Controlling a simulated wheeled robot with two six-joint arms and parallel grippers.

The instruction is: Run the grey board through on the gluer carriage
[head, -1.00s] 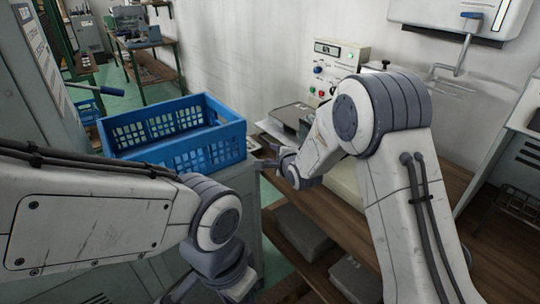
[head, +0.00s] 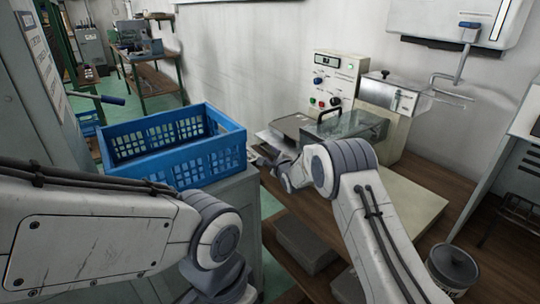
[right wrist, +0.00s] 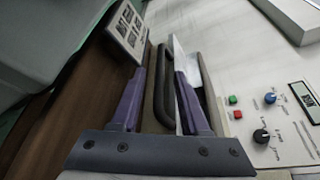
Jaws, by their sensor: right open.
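The gluer (head: 392,112) stands on a wooden bench against the wall, with a control panel (head: 333,78) behind it. A black carriage handle (head: 330,114) stands up over a clear plate beside it. A flat grey board (head: 291,125) lies left of the handle, partly over white sheets. My right gripper (head: 264,158) is open and empty, at the bench's left end, left of and nearer than the handle. In the right wrist view the handle (right wrist: 164,88) appears between the spread fingers; I cannot tell how far beyond them. My left gripper is hidden below the frame.
A blue crate (head: 180,174) stands on a grey cabinet left of the bench. A pale slab (head: 415,205) lies on the bench, with a round tin (head: 452,268) at its front right. A picture card (right wrist: 127,30) shows in the wrist view.

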